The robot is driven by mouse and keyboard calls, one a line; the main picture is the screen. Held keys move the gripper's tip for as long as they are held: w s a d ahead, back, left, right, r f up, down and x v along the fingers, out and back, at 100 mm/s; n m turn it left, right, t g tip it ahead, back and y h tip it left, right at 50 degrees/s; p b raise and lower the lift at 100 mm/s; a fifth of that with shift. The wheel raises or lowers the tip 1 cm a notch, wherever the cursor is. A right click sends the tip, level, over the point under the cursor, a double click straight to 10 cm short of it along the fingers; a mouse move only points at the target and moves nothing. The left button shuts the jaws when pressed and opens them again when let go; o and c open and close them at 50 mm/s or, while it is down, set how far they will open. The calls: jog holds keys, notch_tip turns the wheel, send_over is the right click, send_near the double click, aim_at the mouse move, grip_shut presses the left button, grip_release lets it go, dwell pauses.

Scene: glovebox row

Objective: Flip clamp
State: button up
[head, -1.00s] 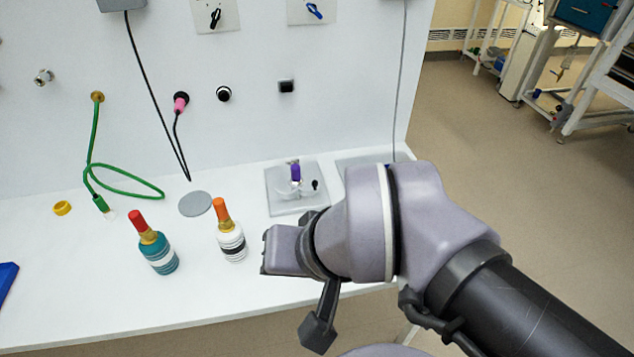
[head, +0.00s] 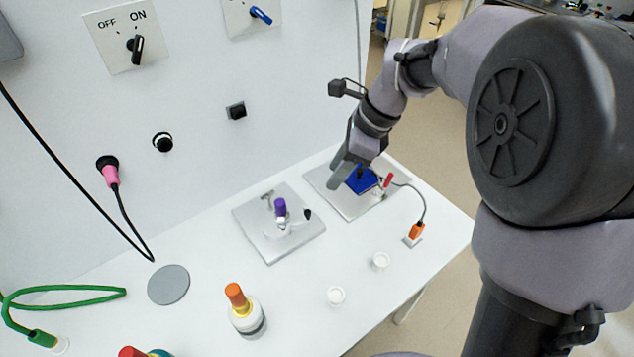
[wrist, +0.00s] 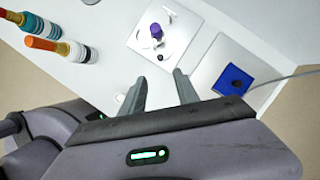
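The clamp, with an upright purple handle (head: 280,207) and a black tip (head: 307,214), stands on a light grey plate (head: 270,250) on the bench. In the wrist view its purple handle (wrist: 156,31) is beyond my fingertips, near the top. My gripper (head: 347,180) is to the right of the clamp in the head view, above the left part of the neighbouring plate, and apart from the clamp. In the wrist view my gripper (wrist: 159,78) has its two fingers spread with nothing between them.
A second grey plate (head: 350,207) carries a blue block (head: 362,180) with a red lever (head: 388,180), partly behind my gripper. Bench between is clear.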

aim_at(308, 212)
jog(key=b+x, duration=0.5)
jog(key=x, duration=0.9)
jog(key=shift+f+b, duration=0.3)
jog(key=shift+f, duration=0.1)
grip_shut()
